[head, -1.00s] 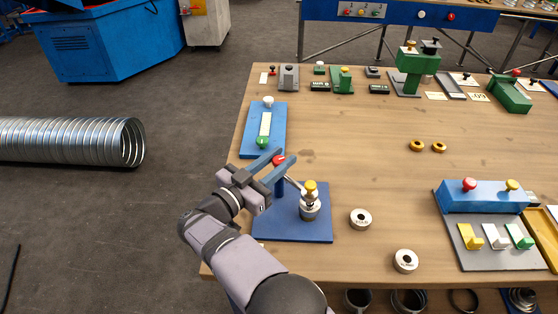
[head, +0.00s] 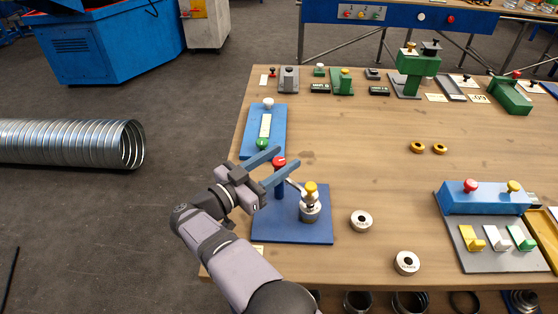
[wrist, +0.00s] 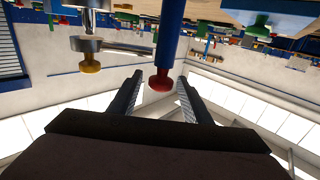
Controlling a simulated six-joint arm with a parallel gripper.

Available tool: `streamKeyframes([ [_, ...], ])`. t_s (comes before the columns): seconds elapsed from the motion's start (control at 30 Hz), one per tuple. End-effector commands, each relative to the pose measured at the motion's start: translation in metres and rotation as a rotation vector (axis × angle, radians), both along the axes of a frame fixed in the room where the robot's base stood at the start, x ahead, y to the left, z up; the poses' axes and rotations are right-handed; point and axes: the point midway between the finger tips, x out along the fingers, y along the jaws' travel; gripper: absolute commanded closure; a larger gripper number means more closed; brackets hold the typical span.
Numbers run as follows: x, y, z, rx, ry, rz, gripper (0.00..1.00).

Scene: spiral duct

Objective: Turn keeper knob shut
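A red knob (head: 279,161) tops a blue post that stands on a blue base plate (head: 270,228). My gripper (head: 288,157) is open, with one finger on each side of the knob and a gap on both sides. In the wrist view the red knob (wrist: 160,82) hangs upside down between the spread fingers (wrist: 160,76). A metal arm runs from beside the post to a silver cylinder (head: 310,210) with a yellow knob (head: 311,188). The frames do not clearly show which of these is the keeper knob.
A blue plate with a green knob and white slot (head: 265,125) lies behind the gripper. Two metal rings (head: 361,221) (head: 406,262) lie right of the base plate. A blue and grey switch panel (head: 485,197) stands at the right. The table's middle is mostly clear.

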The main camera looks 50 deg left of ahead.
Motion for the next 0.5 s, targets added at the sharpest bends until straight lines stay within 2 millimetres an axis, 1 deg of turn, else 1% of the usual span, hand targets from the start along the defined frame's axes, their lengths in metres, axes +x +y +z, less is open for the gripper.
streamKeyframes([
  [0.33,-0.003,0.000,-0.001,0.000,0.002,0.001,0.56],
  [0.43,-0.010,0.000,-0.002,0.000,0.002,0.002,0.56],
  [0.5,-0.018,0.001,-0.002,0.001,0.002,0.004,0.56],
])
